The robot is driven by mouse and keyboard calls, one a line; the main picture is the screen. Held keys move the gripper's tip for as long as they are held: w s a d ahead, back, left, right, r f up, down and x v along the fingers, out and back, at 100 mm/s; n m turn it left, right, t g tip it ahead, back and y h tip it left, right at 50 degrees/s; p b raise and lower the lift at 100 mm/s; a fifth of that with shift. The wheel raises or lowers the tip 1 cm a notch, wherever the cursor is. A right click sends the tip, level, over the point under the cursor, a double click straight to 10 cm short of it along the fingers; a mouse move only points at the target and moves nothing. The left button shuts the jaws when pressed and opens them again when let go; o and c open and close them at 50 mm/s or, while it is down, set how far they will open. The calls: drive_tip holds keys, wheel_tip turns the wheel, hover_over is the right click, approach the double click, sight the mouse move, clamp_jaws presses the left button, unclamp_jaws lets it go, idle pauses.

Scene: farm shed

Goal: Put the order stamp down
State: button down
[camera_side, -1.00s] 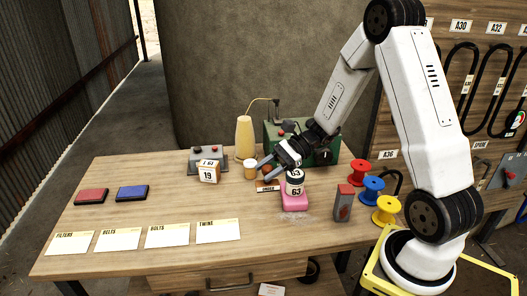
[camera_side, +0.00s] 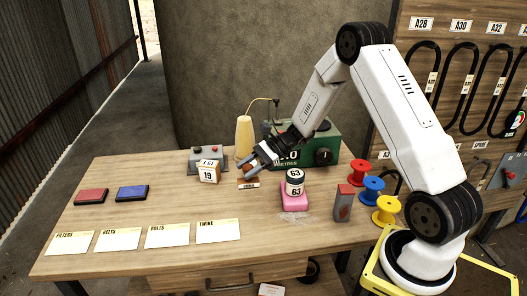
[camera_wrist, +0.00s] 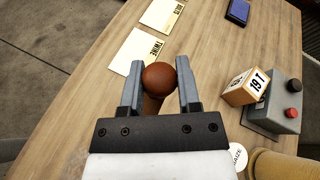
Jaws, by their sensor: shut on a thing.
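The order stamp has a round brown knob (camera_wrist: 158,77) that sits between my two fingers in the wrist view. In the side view its small labelled base (camera_side: 248,184) shows low over the table behind the TWINE card, upright; I cannot tell whether it touches the wood. My gripper (camera_side: 253,166) is shut on the knob from above, and it also shows in the wrist view (camera_wrist: 158,79). The fingers and knob hide most of the stamp's lower part in the wrist view.
A block marked 19 (camera_side: 209,171) stands just left of the stamp, before a grey button box (camera_side: 204,153). Red (camera_side: 91,196) and blue (camera_side: 132,193) ink pads lie left. A pink block (camera_side: 294,201) carries a 63 roll (camera_side: 295,182).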

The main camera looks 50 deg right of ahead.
drive_tip(key=w+f, duration=0.5)
drive_tip(key=shift+w+d+f, duration=0.25)
drive_tip(key=shift+d+f, duration=0.05)
drive_tip(key=shift+f, duration=0.1)
drive_tip(key=shift+w+f, duration=0.25)
drive_tip(key=shift+f, duration=1.55)
drive_tip(key=shift+f, duration=0.1)
drive_tip(key=shift+c, duration=1.6)
unclamp_jaws()
